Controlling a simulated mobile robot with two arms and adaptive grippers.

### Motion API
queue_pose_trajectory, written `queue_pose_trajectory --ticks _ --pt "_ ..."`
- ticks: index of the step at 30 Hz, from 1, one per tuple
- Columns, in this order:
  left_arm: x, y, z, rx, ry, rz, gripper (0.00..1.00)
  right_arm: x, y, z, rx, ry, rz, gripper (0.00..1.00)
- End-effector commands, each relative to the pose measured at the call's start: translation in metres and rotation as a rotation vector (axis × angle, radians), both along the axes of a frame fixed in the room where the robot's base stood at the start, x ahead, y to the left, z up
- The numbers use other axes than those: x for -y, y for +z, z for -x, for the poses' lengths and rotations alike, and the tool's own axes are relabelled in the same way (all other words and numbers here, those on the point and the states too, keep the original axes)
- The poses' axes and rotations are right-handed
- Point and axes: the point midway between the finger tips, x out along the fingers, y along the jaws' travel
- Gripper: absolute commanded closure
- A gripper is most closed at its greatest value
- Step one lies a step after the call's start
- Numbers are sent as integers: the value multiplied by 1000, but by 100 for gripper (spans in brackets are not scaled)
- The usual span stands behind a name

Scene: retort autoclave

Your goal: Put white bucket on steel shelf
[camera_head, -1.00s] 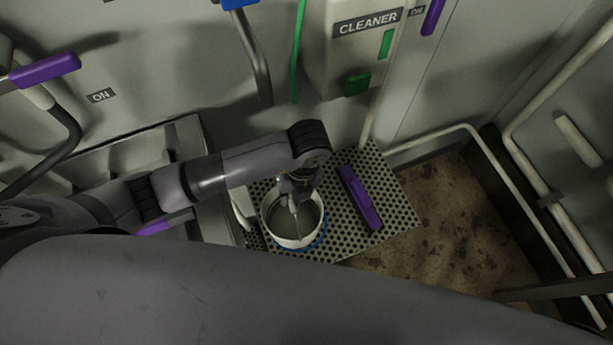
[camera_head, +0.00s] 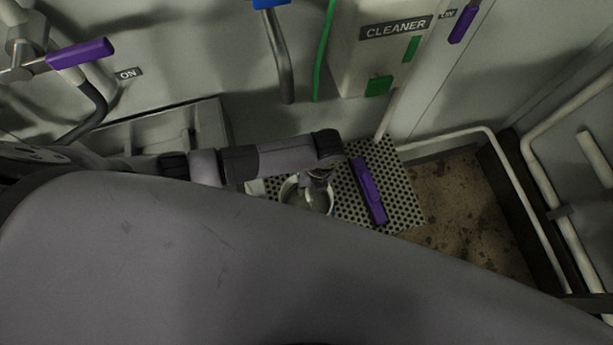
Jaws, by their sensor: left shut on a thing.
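The white bucket (camera_head: 289,191) is at the left part of a perforated steel shelf (camera_head: 398,197), partly hidden by my left wrist and by my own grey body in the foreground. My left gripper (camera_head: 318,196) reaches down over the bucket and is shut on it; the fingertips are hard to make out. I cannot tell whether the bucket rests on the shelf or hangs just above it. My right gripper is not in view.
A purple bar-shaped object (camera_head: 369,191) lies on the shelf right of the bucket. A sink basin (camera_head: 165,128) is to the left. A cleaner dispenser (camera_head: 385,50) hangs on the wall behind. White pipe rails (camera_head: 445,137) run along the right over a dirty brown floor.

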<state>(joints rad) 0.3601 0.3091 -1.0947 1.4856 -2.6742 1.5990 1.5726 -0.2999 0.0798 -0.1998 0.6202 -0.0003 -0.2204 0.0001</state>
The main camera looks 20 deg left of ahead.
Motion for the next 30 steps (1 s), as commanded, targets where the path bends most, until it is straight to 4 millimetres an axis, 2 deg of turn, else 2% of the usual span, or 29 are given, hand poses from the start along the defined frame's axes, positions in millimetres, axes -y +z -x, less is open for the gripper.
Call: queue_pose_trajectory --ticks 9,10,18,30 --pt "0 -3 0 1 0 -1 100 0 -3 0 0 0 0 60" --pt "0 -3 0 0 0 0 87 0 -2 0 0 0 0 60" --pt "0 -2 0 0 0 0 69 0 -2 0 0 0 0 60" --pt "1 4 -1 2 -1 1 68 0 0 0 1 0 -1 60"
